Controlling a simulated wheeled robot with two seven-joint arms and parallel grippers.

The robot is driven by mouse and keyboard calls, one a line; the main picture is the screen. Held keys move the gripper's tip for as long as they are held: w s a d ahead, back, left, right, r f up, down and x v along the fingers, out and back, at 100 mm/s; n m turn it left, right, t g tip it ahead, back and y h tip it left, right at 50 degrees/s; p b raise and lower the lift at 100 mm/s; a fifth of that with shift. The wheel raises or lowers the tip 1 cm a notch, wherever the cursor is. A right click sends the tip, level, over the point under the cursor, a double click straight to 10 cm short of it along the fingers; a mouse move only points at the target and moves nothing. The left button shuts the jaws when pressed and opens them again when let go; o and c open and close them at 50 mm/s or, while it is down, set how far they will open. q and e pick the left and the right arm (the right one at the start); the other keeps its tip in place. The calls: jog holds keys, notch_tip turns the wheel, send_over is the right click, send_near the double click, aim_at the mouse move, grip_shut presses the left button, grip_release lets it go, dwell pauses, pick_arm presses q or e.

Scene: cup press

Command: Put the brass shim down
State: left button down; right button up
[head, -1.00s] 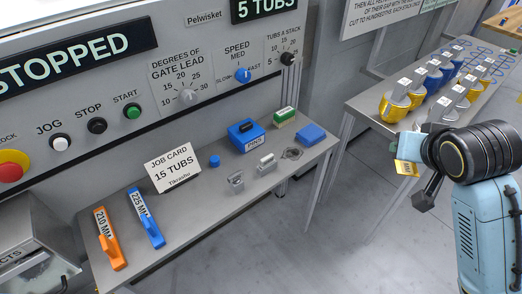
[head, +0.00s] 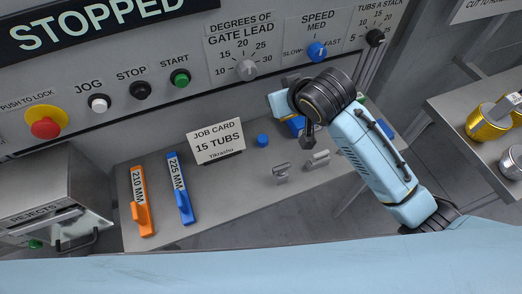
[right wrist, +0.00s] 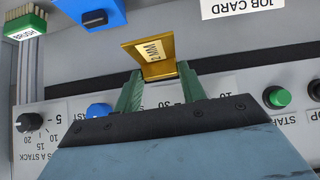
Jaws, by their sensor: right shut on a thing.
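The brass shim (right wrist: 152,50) is a bent yellow-gold piece with a white label reading "2 MM" in the right wrist view. My right gripper (right wrist: 160,76) is shut on it with its green fingers. In the head view my right gripper (head: 291,106) is above the back of the grey shelf (head: 235,190), in front of the control panel. The shim cannot be made out in the head view. My left gripper is not in view.
Bare shelf lies between gauges and metal pieces.

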jog(key=s+a+f+n+g+y+p, duration=0.1)
jog(key=s+a+f+n+y, duration=0.15)
jog(key=a+f, duration=0.3)
jog(key=s+a+f+n+g+y, duration=0.1)
jog(key=s+a+f, duration=0.3)
jog(key=a, duration=0.2)
jog(key=b, duration=0.1)
send_over(232, 166)
jog(key=s+d, duration=0.2)
jog(key=s, duration=0.1)
jog(key=shift+n, duration=0.25)
jog(key=f, duration=0.5)
jog(key=shift+w+f, duration=0.25)
jog(key=shift+f, duration=0.1)
jog(key=shift+f+b, duration=0.45)
jog(key=shift+f, duration=1.6)
jog(key=shift+f, duration=0.2)
jog(key=o, duration=1.1)
jog(key=shift+s+d+r, duration=0.1)
jog(key=shift+s+r, duration=0.05)
jog(key=shift+r, duration=0.15)
jog(key=p+v, duration=0.2)
jog(key=v, duration=0.9)
jog(key=shift+s+r+p, duration=0.25)
jog(key=shift+p, duration=0.05)
